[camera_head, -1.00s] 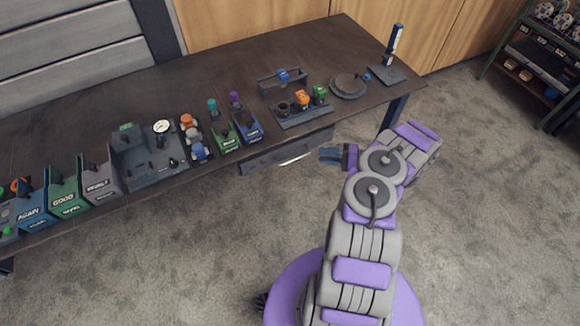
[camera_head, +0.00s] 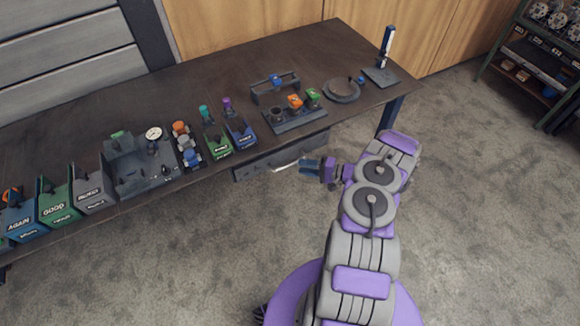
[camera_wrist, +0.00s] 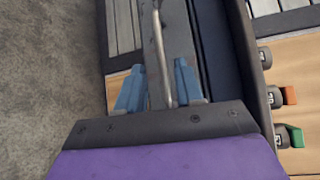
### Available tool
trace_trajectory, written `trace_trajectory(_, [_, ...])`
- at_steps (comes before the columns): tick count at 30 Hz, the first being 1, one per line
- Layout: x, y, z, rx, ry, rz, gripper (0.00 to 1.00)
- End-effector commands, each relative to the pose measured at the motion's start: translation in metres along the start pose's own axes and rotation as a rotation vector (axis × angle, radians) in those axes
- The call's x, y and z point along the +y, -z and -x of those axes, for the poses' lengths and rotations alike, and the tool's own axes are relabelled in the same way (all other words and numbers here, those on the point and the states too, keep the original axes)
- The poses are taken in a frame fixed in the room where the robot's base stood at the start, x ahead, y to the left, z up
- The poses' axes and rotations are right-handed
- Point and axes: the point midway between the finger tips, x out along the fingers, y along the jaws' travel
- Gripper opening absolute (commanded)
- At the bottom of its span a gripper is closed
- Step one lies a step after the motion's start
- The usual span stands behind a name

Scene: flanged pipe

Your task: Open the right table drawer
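The right table drawer (camera_head: 255,167) is a dark grey front under the table's front edge and looks closed. Its pale bar handle (camera_head: 283,167) runs along the front. My gripper (camera_head: 311,166), with blue fingers, is at the right end of the handle. In the wrist view, the handle (camera_wrist: 161,50) runs between the two fingers of my gripper (camera_wrist: 160,88). The fingers are apart, with a visible gap on the left side of the bar; the right finger is close to it. I cannot tell whether it touches. The drawer front (camera_wrist: 150,65) lies behind the bar.
The dark table (camera_head: 200,85) carries labelled bins, including a green one (camera_head: 58,204), a tool holder (camera_head: 296,119) and a round plate (camera_head: 341,91). A table leg (camera_head: 391,112) stands right of the drawer. A shelf rack (camera_head: 530,60) is at far right. The floor in front is clear.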

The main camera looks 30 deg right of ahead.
Motion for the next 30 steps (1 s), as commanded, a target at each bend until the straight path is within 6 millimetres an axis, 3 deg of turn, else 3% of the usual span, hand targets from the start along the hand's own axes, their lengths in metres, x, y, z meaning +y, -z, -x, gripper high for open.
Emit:
trace_trajectory(6, [0.002,-0.004,-0.042,-0.004,-0.006,0.003,0.36])
trace_trajectory(10, [0.001,-0.002,-0.055,-0.002,-0.004,0.002,0.36])
trace_trajectory(23, [0.000,-0.001,-0.063,-0.001,-0.001,0.000,0.36])
trace_trajectory(30, [0.000,-0.002,-0.065,-0.001,-0.003,0.001,0.14])
